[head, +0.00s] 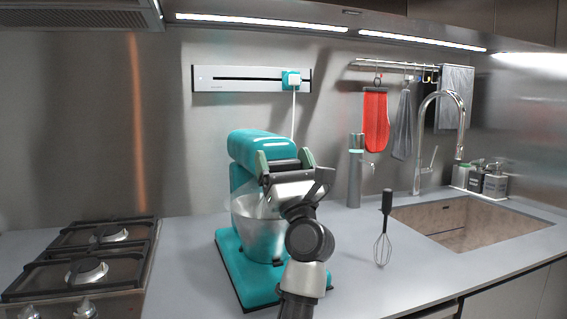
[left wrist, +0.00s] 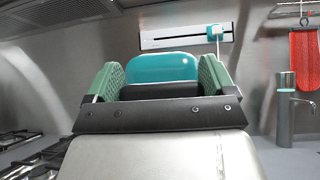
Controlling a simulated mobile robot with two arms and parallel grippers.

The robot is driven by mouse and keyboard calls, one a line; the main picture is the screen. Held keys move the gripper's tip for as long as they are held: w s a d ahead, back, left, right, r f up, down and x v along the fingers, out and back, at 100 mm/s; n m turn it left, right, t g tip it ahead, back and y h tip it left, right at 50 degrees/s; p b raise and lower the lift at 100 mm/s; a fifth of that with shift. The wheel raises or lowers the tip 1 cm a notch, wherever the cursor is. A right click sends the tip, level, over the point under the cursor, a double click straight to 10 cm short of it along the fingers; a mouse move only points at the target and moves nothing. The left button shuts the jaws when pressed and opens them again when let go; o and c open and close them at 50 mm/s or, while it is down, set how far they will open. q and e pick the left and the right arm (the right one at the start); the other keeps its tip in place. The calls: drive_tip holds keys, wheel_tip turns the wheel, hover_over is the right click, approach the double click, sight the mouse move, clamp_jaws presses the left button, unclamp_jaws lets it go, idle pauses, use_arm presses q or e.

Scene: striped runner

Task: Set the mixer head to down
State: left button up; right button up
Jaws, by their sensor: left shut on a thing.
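The teal stand mixer stands on the counter in the head view, with its mixer head (head: 258,144) above a metal bowl (head: 262,238) and a teal base (head: 238,268). The head looks about level, but its front is hidden behind my gripper, so I cannot tell its exact tilt. My left gripper (head: 284,160) is shut on the mixer head, one green-padded finger on each side. In the left wrist view, the teal top of the mixer head (left wrist: 163,67) shows between the fingers (left wrist: 160,82). My right gripper is not in view.
A gas hob (head: 100,245) is at the left. A whisk (head: 383,240) is right of the mixer, near a sink (head: 470,222) with a tall tap (head: 420,140). Bare counter (head: 185,270) lies between hob and mixer.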

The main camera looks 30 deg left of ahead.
use_arm(q)
drive_tip(key=shift+f, duration=0.45)
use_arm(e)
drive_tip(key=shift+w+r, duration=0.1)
use_arm(q)
drive_tip(key=o, duration=1)
drive_tip(key=shift+o, duration=0.5)
drive_tip(key=shift+d+r, duration=0.1)
drive_tip(key=shift+r, duration=0.05)
drive_tip(key=shift+s+d+f, duration=0.15)
drive_tip(key=shift+f, duration=0.05)
drive_tip(key=b+v, duration=0.2)
drive_tip(key=v, duration=0.8)
drive_tip(key=shift+f, duration=0.15)
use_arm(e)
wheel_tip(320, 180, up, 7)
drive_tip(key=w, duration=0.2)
use_arm(q)
drive_tip(key=shift+s, duration=0.1)
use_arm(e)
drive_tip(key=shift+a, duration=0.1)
